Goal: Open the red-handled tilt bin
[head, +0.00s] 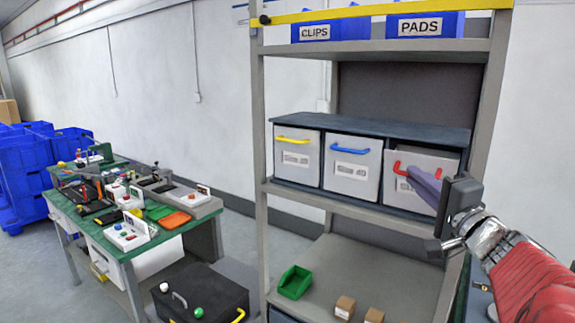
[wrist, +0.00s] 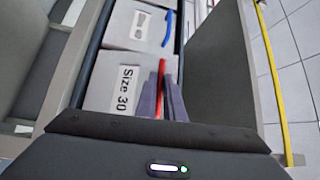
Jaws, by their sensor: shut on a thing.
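The red-handled tilt bin (head: 393,190) is the right one of three light grey bins on the middle shelf. Its front leans out a little at the top, with a dark gap above its edge. In the wrist view its grey front (wrist: 100,75) bears a "Size 30" label. My gripper (head: 414,174) reaches in from the right and is shut on the red handle (head: 398,168). In the wrist view the red handle (wrist: 161,78) stands between the two purple-grey fingers of my gripper (wrist: 164,86). The fingers hide part of the handle and bin front.
A yellow-handled bin (head: 297,165) and a blue-handled bin (head: 350,175) stand to the left, both closed. The rack's right post (head: 485,110) is close to my arm. A green tray (head: 295,282) and small boxes sit on the shelf below. A cluttered workbench (head: 125,262) stands left.

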